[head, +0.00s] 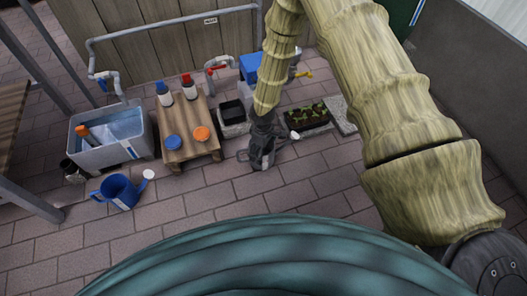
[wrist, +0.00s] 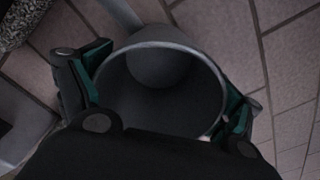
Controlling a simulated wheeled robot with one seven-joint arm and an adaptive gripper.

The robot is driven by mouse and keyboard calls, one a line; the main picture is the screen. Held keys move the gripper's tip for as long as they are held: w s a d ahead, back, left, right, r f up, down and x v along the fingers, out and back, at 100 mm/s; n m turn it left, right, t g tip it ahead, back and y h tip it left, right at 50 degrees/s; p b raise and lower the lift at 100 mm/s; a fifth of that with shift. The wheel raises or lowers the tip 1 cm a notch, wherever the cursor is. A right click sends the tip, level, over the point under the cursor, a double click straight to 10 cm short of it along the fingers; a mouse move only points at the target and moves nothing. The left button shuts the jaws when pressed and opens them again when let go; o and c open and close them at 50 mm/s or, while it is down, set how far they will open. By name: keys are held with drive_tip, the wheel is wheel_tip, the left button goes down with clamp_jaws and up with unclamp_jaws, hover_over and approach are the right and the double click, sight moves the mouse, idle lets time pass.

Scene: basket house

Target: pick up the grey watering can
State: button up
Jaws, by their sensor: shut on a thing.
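The grey watering can (wrist: 160,68) fills the middle of the wrist view, seen from above into its round open top. My gripper (wrist: 162,95) is shut on it, with a green-padded finger on each side of the rim. In the head view my gripper (head: 262,152) is low over the paving, right of the wooden table. There the can is mostly hidden by the gripper, and a small pale piece (head: 295,135), perhaps its spout end, shows to the right. I cannot tell whether the can touches the ground.
A low wooden table (head: 190,143) with bottles and blue and orange lids stands left of my gripper. A blue watering can (head: 118,191) and a grey water tub (head: 110,137) are farther left. A planter (head: 307,116) lies behind. Paving in front is clear.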

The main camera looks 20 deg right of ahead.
drive_tip(key=shift+r+p, duration=0.5)
drive_tip(key=shift+r, duration=0.1)
drive_tip(key=s+a+r+p, duration=0.2)
drive_tip(key=s+a+p, duration=0.1)
drive_tip(key=s, duration=0.4)
drive_tip(key=s+a+r+p, duration=0.1)
drive_tip(key=s+a+p, duration=0.3)
drive_tip(key=s+a, duration=0.1)
drive_tip(key=shift+s+a+r+p, duration=0.15)
drive_tip(key=shift+s+r+p, duration=0.2)
drive_tip(key=shift+s, duration=0.5)
